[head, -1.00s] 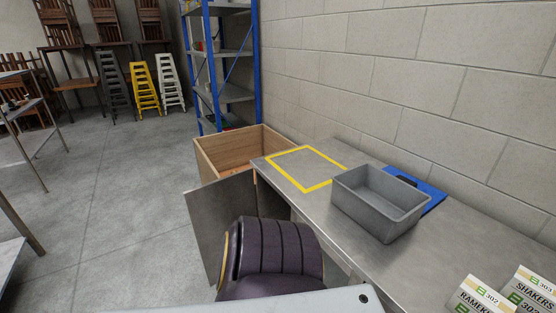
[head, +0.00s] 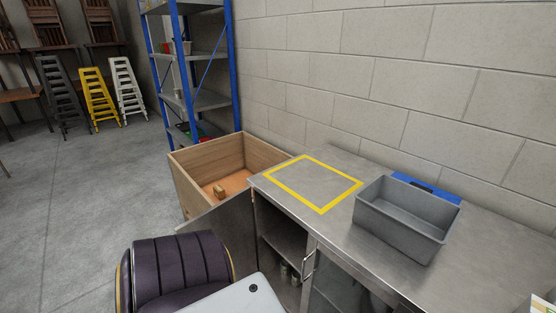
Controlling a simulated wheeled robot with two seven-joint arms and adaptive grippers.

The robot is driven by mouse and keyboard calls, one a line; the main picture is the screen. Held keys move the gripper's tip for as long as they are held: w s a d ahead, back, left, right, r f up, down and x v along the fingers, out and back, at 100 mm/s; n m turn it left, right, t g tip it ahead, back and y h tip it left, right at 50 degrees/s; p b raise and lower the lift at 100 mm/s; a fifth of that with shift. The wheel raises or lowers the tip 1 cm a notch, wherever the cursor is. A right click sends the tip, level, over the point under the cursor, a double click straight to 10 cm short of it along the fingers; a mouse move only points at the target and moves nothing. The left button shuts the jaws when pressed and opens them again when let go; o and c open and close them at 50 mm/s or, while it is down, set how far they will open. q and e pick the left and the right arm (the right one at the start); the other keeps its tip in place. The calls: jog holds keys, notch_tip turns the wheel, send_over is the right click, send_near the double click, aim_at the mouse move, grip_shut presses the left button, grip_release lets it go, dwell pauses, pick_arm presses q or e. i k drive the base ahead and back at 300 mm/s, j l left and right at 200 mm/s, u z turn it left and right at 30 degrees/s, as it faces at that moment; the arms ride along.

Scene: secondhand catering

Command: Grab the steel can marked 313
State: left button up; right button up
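No can with a readable 313 shows. Small pale, can-like items (head: 284,272) stand low inside the open steel cabinet (head: 317,243) under the counter. They are partly hidden and too small to read or to tell what they are made of. The cabinet door (head: 222,228) stands open to the left of the opening. Neither of my grippers is in the head view.
The steel counter (head: 345,228) bears a yellow-taped square (head: 322,210), a grey tub (head: 402,232) and a blue item (head: 440,192). A wooden crate (head: 206,155) stands behind. A dark purple padded seat (head: 175,270) blocks the near left. Open floor (head: 85,200) lies left.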

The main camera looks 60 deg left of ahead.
aim_at(285, 266)
jog(key=k+j+u, duration=0.15)
jog(key=j+u, duration=0.25)
jog(key=j, duration=0.55)
jog(key=j+u, duration=0.45)
jog(key=j, duration=0.5)
